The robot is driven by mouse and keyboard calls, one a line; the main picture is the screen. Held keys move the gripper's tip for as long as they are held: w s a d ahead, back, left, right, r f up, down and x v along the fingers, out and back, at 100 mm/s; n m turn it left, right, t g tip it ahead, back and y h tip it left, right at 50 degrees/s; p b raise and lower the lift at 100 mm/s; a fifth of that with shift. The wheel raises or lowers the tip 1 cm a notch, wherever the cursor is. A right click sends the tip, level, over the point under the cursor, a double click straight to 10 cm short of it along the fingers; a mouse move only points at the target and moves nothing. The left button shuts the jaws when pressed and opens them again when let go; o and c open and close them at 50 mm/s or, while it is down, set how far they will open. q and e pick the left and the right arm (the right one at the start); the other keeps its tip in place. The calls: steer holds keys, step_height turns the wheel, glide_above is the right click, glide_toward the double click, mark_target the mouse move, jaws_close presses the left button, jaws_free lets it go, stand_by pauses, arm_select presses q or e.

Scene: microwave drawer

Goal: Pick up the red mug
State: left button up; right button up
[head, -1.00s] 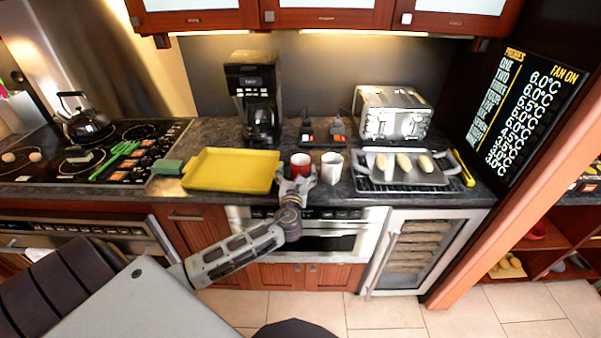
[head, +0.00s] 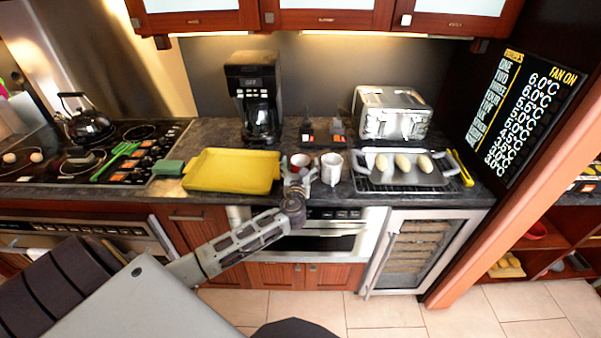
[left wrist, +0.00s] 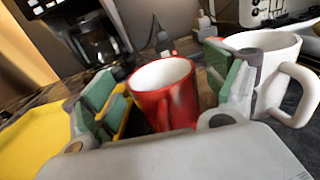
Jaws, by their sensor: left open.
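The red mug (left wrist: 163,93) with a white inside stands upright on the dark counter, seen between the fingers in the left wrist view. In the head view only part of the red mug (head: 300,160) shows behind my gripper. My left gripper (head: 299,174) is open at the counter's front edge. In the left wrist view its green-padded fingers (left wrist: 165,98) lie to either side of the red mug, with gaps. The mug's lower part is hidden by the gripper body. My right gripper is not in view.
A white mug (head: 331,168) stands close on the right, right beside a finger in the wrist view (left wrist: 268,75). A yellow tray (head: 232,171) lies on the left. A coffee maker (head: 254,98) and toaster (head: 391,112) stand behind. A rack with a tray (head: 405,178) is further right.

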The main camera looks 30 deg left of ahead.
arm_select(q)
steer(key=shift+x, duration=0.75)
steer(key=shift+c, duration=0.4)
steer(key=c, duration=1.3)
steer(key=shift+o, duration=0.2)
steer(key=shift+r, duration=0.1)
step_height(320, 180, up, 10)
steer(key=shift+p, duration=0.4)
